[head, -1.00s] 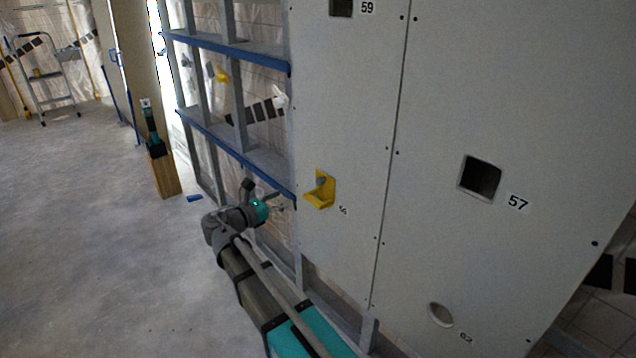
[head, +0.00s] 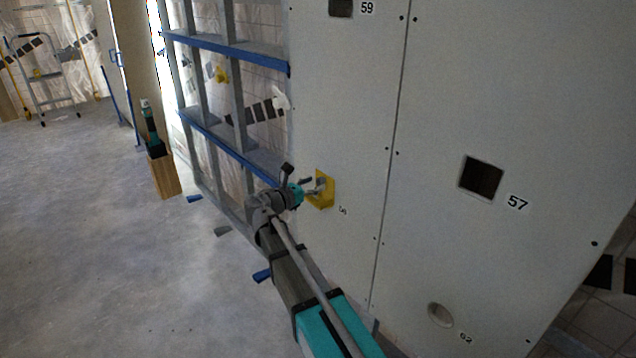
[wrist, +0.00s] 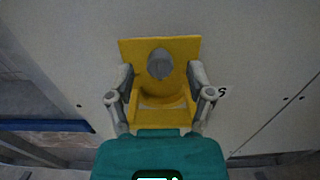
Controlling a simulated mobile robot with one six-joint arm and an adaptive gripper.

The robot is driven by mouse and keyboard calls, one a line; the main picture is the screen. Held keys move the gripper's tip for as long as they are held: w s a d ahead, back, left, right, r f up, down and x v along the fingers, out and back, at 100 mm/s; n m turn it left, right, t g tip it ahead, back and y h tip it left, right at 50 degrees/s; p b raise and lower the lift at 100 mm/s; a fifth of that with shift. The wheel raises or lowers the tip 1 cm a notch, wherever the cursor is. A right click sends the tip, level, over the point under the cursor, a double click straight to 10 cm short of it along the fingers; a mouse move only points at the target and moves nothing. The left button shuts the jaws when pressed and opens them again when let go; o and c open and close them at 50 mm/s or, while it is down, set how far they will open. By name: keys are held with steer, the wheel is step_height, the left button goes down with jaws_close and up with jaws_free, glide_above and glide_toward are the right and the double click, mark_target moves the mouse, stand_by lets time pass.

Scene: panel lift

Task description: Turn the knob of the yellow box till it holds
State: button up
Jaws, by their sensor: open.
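The yellow box (head: 325,201) is fixed to the pale wall panel, beside its left edge. In the wrist view the yellow box (wrist: 186,50) faces me with its grey oval knob (wrist: 160,64) in the upper middle. My gripper (head: 318,187) is right in front of the box in the head view. In the wrist view my gripper (wrist: 161,78) is open, with one finger on each side of the box and the knob between them. The fingers are apart from the knob. Whether they touch the box's sides I cannot tell.
The panel has a square hole (head: 481,177) labelled 57 and a round hole (head: 440,315) labelled 62. A metal stud frame (head: 235,130) with blue rails stands left of the box.

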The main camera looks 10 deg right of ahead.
steer(key=shift+x, duration=0.9)
jaws_close()
